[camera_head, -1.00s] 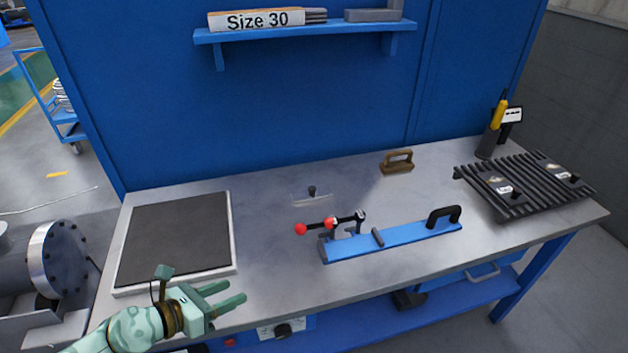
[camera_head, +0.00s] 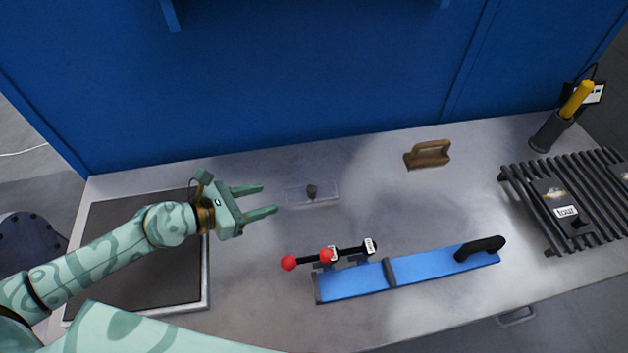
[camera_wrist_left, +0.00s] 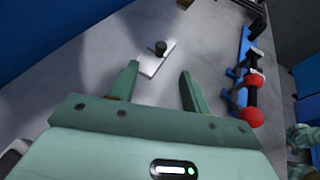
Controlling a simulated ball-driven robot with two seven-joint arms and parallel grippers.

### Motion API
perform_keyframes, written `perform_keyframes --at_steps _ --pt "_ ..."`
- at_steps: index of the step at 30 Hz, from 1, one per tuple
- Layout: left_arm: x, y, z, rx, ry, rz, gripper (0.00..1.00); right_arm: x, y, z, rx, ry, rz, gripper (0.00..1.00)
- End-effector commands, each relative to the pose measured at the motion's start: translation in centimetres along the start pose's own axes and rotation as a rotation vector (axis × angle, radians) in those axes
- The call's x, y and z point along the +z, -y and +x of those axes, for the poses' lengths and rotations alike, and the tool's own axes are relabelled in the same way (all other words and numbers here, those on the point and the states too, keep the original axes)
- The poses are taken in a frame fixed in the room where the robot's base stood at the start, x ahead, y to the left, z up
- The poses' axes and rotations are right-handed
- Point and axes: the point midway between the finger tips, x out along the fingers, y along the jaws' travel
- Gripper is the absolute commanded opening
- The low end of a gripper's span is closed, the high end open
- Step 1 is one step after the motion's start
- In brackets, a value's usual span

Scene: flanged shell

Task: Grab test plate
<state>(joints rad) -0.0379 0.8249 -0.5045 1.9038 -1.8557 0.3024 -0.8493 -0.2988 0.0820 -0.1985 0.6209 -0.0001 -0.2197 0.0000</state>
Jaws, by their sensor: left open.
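A small clear plate with a dark knob (camera_head: 325,194), which I take for the test plate, lies flat on the metal bench. In the left wrist view the plate (camera_wrist_left: 149,66) looks whitish, with its black knob just beyond my fingertips. My left gripper (camera_head: 270,198) is open and empty, just left of the plate in the head view, its fingers pointing toward it. In the left wrist view its fingers (camera_wrist_left: 159,69) are spread, and the knob lies between their lines, apart from both.
A blue fixture (camera_head: 430,270) with a red-tipped clamp (camera_head: 326,255) stands right of the gripper, nearer the front edge. A brown handle (camera_head: 428,154) and a slatted rack (camera_head: 540,215) are farther right. A dark mat (camera_head: 150,265) lies under my left arm.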

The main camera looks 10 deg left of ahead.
Motion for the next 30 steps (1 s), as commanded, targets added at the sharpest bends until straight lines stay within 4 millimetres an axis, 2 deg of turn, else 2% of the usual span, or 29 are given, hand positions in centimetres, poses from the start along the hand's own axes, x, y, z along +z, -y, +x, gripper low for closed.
perform_keyframes --at_steps 6,10,17,24,30 --pt "0.0 0.0 5.6 0.000 0.004 -0.003 0.47 0.9 0.4 0.3 -0.005 0.015 -0.001 0.36" --pt "-0.1 0.1 8.2 0.000 0.003 -0.004 0.47 0.9 0.5 0.8 -0.007 0.016 -0.002 0.36" --pt "-0.1 0.1 10.2 -0.002 0.001 -0.003 0.47 0.4 0.5 1.2 -0.007 0.008 -0.001 0.36" --pt "-0.5 0.3 14.1 -0.001 0.002 -0.003 0.47 0.8 0.6 2.6 -0.010 0.015 -0.001 0.36" --pt "-0.3 0.3 15.0 -0.001 0.001 -0.001 0.47 0.8 0.6 2.7 -0.010 0.016 0.000 0.36"
